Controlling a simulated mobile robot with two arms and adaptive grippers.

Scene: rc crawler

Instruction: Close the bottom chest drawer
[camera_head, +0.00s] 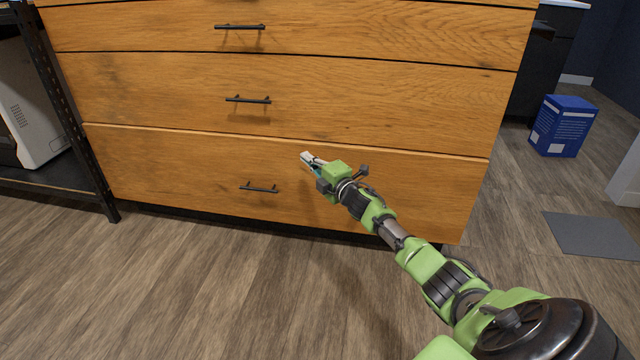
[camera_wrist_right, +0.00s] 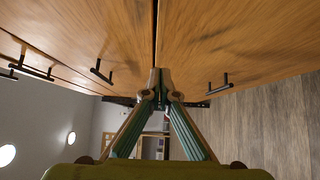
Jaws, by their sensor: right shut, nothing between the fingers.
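The wooden chest's bottom drawer (camera_head: 390,190) has a black bar handle (camera_head: 259,188). A thin light strip runs along the drawer's top edge; the front looks flush or nearly flush with the drawer above, and I cannot tell which. My right gripper (camera_head: 306,157) is shut and empty, in front of the upper part of the bottom drawer, to the right of its handle. In the right wrist view, the shut fingertips (camera_wrist_right: 156,84) are by the seam between two drawers, with the bottom drawer's handle (camera_wrist_right: 219,84) to the right. Contact is unclear. My left gripper is not in view.
The middle drawer (camera_head: 380,100) and another drawer (camera_head: 380,30) above look shut. A black metal rack (camera_head: 75,120) with a white appliance (camera_head: 35,100) stands left. A blue box (camera_head: 563,126) and a grey mat (camera_head: 595,235) lie right. The wooden floor (camera_head: 200,280) in front is clear.

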